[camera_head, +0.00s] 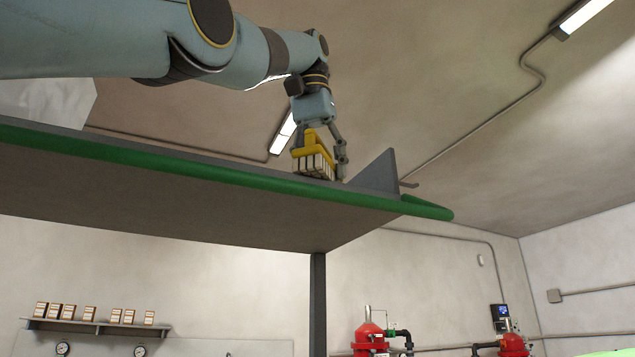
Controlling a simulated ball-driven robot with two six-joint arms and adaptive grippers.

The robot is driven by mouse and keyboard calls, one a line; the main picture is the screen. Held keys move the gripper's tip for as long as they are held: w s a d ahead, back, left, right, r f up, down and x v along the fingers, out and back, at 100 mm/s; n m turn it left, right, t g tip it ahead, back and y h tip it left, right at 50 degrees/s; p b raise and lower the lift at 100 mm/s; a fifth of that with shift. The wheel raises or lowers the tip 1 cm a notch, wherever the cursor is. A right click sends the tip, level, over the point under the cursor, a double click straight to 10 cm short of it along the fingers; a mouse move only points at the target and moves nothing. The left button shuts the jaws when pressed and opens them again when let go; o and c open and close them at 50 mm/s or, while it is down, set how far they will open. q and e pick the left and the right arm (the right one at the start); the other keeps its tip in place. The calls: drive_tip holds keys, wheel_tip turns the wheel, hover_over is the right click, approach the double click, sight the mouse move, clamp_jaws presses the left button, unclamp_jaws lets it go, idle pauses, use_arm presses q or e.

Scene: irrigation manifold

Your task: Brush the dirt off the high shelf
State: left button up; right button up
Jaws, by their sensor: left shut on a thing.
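The high shelf (200,205) shows from below, a dark slab with a green tube (180,163) along its front edge. My left gripper (321,150) is above the shelf near its right end. It is shut on a brush (314,158) with a yellow back and pale bristles pointing down. The bristle ends are at the shelf's edge line; I cannot tell whether they touch the top. The shelf's top surface and any dirt on it are hidden from this low angle. My right gripper is not in view.
A grey triangular plate (377,173) stands at the shelf's right end, right of the brush. A pale object (48,101) sits at the shelf's left. A post (317,300) stands below. Small boxes (68,311) and red tanks (369,338) are farther back.

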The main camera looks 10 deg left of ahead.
use_arm(q)
drive_tip(key=shift+s+d+b, duration=0.5)
drive_tip(key=shift+s+d, duration=0.15)
drive_tip(key=shift+s, duration=0.25)
wheel_tip(320, 180, up, 6)
drive_tip(key=p, duration=0.6)
wheel_tip(320, 180, up, 3)
drive_tip(key=p, duration=0.3)
drive_tip(key=shift+r, duration=0.1)
drive_tip(key=shift+w, duration=0.1)
